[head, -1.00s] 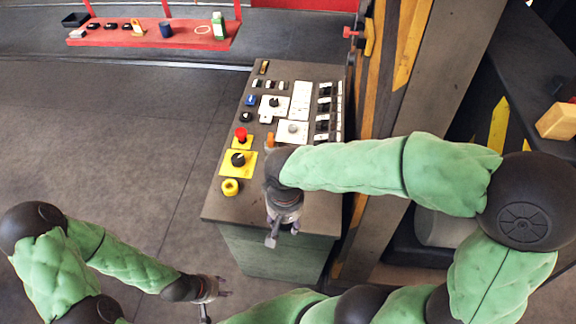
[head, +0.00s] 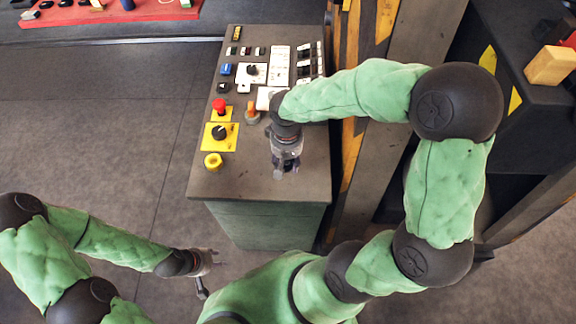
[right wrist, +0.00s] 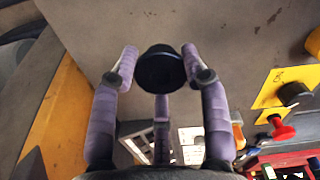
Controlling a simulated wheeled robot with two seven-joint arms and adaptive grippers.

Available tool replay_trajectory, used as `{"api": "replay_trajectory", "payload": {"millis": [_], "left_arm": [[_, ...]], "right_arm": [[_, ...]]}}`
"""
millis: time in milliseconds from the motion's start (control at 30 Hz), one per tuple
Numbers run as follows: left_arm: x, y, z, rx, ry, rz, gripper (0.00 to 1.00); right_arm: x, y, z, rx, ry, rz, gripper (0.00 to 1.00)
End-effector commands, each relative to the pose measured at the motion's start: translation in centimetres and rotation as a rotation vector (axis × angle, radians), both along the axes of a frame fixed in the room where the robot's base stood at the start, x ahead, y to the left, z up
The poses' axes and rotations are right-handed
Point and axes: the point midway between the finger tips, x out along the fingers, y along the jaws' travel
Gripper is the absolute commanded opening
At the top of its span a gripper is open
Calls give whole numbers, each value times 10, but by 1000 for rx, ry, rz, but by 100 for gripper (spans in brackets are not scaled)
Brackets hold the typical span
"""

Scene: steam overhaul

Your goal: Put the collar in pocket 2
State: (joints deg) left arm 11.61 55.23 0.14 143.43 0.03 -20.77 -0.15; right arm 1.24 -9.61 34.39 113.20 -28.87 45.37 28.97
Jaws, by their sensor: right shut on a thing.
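My right gripper (head: 286,170) is over the front part of the console top. In the right wrist view its purple fingers (right wrist: 160,75) are closed around a round black piece (right wrist: 160,70). I cannot tell for certain whether this piece is the collar. A yellow ring-shaped part (head: 213,160) sits on the console's front left, apart from the gripper. No pocket marked 2 can be made out. My left gripper (head: 209,272) is low at the left of the console, its fingers apart and empty.
The console (head: 250,185) carries a red button (head: 219,105), a black knob on a yellow plate (head: 219,132), an orange-topped part (head: 252,112) and several switches. Its front strip is mostly bare. A red tray (head: 165,12) lies at the back left. A striped post stands close on the right.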

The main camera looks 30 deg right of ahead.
Motion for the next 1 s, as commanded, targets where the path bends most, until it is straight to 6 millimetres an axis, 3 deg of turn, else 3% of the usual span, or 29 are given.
{"api": "replay_trajectory", "payload": {"millis": [267, 500, 900, 933, 1000], "left_arm": [[0, 0, -4, 0, 0, 0, 40], [0, 0, -15, 0, 0, 0, 40], [0, 0, -18, 0, 0, 0, 40], [0, 0, -18, 0, 0, 0, 40], [0, 0, -17, 0, 0, 0, 40]], "right_arm": [[9, -8, -14, 1, 0, -1, 5], [10, -9, -46, 1, 0, 0, 5], [10, -9, -50, 1, -2, 0, 5], [10, -9, -51, 1, -1, 0, 49], [10, -9, -50, 1, -1, 0, 69]]}}
